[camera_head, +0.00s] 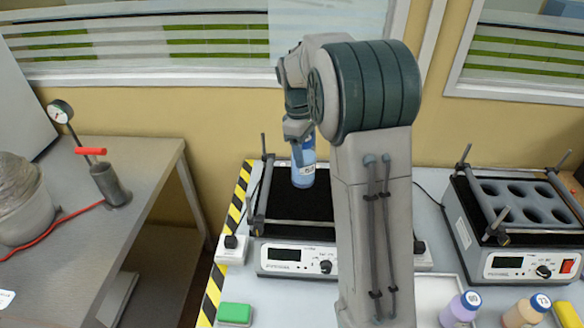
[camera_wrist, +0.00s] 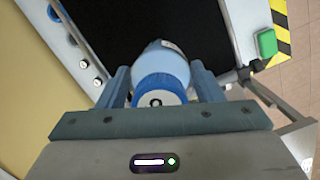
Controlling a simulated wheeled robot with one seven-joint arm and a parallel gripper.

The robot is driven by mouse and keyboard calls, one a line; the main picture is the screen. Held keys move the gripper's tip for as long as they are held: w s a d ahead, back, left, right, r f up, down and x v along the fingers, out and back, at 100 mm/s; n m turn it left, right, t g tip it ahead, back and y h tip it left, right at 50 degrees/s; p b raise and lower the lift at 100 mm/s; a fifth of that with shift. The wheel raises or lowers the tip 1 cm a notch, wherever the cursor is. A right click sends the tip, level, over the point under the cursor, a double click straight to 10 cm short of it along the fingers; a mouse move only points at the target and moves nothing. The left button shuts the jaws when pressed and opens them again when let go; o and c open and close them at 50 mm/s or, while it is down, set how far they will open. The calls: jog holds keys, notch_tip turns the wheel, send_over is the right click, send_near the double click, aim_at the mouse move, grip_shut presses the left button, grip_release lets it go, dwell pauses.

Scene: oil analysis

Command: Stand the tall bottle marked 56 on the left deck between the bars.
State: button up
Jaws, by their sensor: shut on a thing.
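A tall blue bottle (camera_head: 303,172) with a pale label is upright in my gripper (camera_head: 300,142), over the black top of the left deck (camera_head: 280,207). The label's number is too small to read. In the wrist view, the bottle (camera_wrist: 163,65) and its cap stand between the two fingers of my gripper (camera_wrist: 160,88), which are shut on it. The black deck (camera_wrist: 120,25) spreads beyond it. I cannot tell whether the bottle's base touches the deck. A bar (camera_head: 263,190) runs along the deck's left side; my arm hides the right part of the deck.
A second shaker (camera_head: 520,205) with round holes stands at the right. A purple bottle (camera_head: 460,308) and a tan bottle (camera_head: 526,311) are at the front right. A green block (camera_head: 234,314) lies front left. A steel bench (camera_head: 110,220) with a gauge stands at the left.

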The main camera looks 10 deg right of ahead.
jog(key=w+a+f+p, duration=0.1)
jog(key=a+f, duration=0.3)
jog(key=f, duration=0.2)
jog(key=shift+f+p, duration=0.25)
jog(key=shift+p, duration=0.05)
jog(key=shift+f, duration=0.2)
jog(key=o, duration=1.2)
